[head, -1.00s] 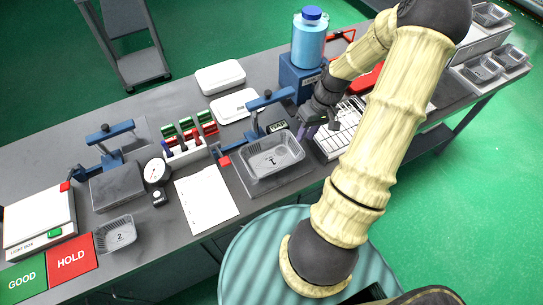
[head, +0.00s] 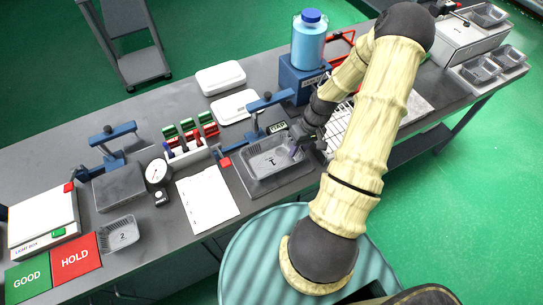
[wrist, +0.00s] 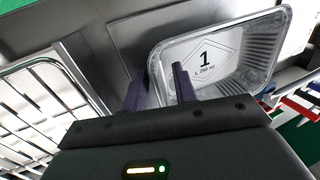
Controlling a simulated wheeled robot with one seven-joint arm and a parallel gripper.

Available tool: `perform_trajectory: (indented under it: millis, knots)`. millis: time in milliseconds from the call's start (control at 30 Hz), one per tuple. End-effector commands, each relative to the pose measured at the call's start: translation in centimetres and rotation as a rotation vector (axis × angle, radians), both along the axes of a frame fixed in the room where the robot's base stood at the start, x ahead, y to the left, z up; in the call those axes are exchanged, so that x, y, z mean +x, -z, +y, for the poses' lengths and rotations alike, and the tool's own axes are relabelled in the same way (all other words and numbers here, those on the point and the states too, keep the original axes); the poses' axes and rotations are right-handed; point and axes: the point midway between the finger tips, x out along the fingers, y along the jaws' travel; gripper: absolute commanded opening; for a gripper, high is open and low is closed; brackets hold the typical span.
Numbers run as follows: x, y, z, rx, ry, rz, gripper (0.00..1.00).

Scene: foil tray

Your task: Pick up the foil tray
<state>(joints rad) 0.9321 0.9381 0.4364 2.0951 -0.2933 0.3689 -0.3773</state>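The foil tray marked 1 (head: 262,176) sits on a grey plate in the middle of the bench. It also shows in the wrist view (wrist: 262,62), with its printed base facing up. My gripper (head: 297,149) is at the tray's right side in the head view. In the wrist view my gripper (wrist: 157,84) has its two dark fingers apart. One finger is outside the tray's near wall and the other is over its inside, with the wall between them. Whether either finger touches the wall is unclear.
A wire rack (head: 338,128) lies right of the tray, close to my gripper. A blue clamp frame (head: 262,104) stands behind the tray. A second foil tray marked 2 (head: 121,236) is at the left. More foil trays (head: 482,70) sit far right.

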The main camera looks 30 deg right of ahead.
Motion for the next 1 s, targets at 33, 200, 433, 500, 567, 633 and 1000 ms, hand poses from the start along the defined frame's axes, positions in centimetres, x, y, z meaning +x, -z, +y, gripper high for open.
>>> perform_trajectory:
  millis: [33, 200, 433, 500, 567, 633, 1000]
  knots:
    - [-0.04, 0.43, 0.27, 0.002, -0.002, 0.002, 0.28]
    - [-0.02, 1.04, 0.32, 0.0, 0.0, -0.001, 0.28]
    - [-0.01, 1.02, 0.32, 0.0, 0.0, -0.001, 0.28]
    - [0.0, 1.01, 0.32, 0.0, 0.0, -0.001, 0.28]
    - [0.0, 1.01, 0.32, 0.0, 0.0, -0.001, 0.28]
    - [0.0, 1.0, 0.32, 0.0, 0.0, -0.001, 0.28]
    - [-0.01, 1.0, 0.32, 0.0, 0.0, -0.001, 0.0]
